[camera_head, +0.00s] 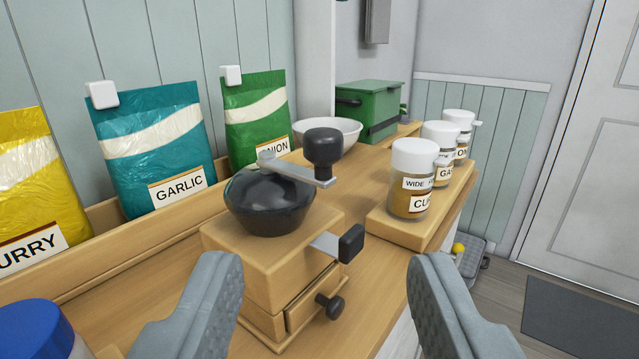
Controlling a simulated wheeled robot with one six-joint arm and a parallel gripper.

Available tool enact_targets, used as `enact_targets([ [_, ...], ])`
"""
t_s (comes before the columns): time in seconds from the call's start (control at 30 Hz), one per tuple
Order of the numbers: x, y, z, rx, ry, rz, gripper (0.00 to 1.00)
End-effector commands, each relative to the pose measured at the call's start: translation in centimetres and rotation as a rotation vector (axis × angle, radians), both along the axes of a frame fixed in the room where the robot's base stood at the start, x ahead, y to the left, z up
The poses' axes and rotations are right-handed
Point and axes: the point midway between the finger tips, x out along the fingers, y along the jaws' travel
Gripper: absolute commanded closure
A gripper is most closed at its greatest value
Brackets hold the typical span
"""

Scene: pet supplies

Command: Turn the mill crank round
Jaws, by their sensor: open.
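The mill has a wooden box body (262,262) and a dark domed top (262,204), and it stands upright on the wooden counter. Its crank (300,170) is a flat metal arm on top of the dome, reaching right to an upright black knob (323,148). A metal tab with a black end (350,243) sticks out of the box's right side, and a small drawer with a dark knob (329,306) is low on the front. My gripper (325,285) is open and empty, its two grey fingers in the foreground, in front of the mill and below the crank knob, apart from it.
Garlic (152,140), onion (255,112) and curry (35,190) bags stand along the back left. Spice jars (410,190) stand on a wooden riser (400,228) to the right. A white bowl (335,138) and green box (372,108) are behind. A blue lid (35,330) is at lower left.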

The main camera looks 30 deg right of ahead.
Motion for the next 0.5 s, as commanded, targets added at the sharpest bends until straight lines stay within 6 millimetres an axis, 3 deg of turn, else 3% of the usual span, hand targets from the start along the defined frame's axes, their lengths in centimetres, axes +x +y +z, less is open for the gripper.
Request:
enact_targets([
  [0.27,1.2,-0.7,-0.5,-0.002,0.018,-0.020,0.52],
  [0.5,4.0,-2.8,-0.5,-0.003,0.018,-0.020,0.52],
])
